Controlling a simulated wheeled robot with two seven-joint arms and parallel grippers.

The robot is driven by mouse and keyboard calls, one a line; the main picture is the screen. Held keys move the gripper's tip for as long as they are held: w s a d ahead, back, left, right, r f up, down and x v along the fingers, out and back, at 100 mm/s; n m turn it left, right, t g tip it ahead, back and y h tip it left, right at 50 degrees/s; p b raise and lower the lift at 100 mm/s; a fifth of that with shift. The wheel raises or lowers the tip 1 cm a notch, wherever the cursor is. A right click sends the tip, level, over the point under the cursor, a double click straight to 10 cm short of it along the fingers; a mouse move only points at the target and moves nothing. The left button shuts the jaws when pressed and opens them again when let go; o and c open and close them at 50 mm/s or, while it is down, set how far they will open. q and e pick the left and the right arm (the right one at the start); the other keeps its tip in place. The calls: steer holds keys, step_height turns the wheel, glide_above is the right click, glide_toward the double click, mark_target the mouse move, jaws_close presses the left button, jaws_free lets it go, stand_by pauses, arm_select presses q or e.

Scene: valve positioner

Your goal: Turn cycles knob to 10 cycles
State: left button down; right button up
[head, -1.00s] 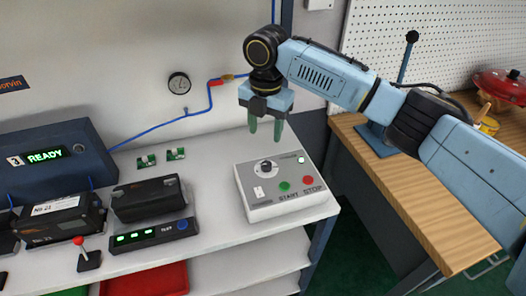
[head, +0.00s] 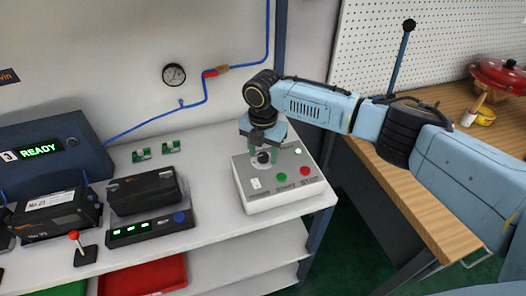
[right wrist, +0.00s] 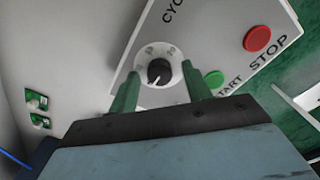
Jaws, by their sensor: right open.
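The control box (head: 278,200) is light grey and stands near the right end of the white bench. The black cycles knob (head: 263,157) is on its top, partly hidden by my gripper in the head view. In the right wrist view the knob (right wrist: 159,72) sits on a pale round dial with a white pointer line; the dial numbers are too small to read surely. My right gripper (head: 263,154) points down over the knob, its green fingers apart. In the wrist view the open fingers (right wrist: 160,85) stand on either side of the knob, with gaps to it. My left gripper is not in view.
The green START button (head: 281,177) and red STOP button (head: 305,171) lie just in front and right of the knob. A black device on a tester base (head: 150,230) stands left. Bare bench (head: 215,190) lies between. A wooden table (head: 420,200) is at right.

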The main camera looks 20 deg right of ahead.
steer(key=shift+f, duration=0.1)
steer(key=c, duration=1)
steer(key=shift+m+p, duration=0.7)
steer(key=shift+p, duration=0.25)
steer(key=m+p, duration=0.2)
steer(key=p, duration=0.1)
steer(key=m+p, duration=0.1)
steer(key=m, duration=0.1)
steer(key=shift+r, duration=0.25)
steer(key=m+p, duration=0.2)
steer(key=m, duration=0.1)
steer(key=shift+f+m+p, duration=0.1)
steer(key=shift+m+p, duration=0.2)
steer(key=shift+p, duration=0.1)
steer(key=shift+m+p, duration=0.8)
steer(key=shift+m, duration=0.6)
steer(key=o, duration=1)
steer(key=shift+f, duration=0.1)
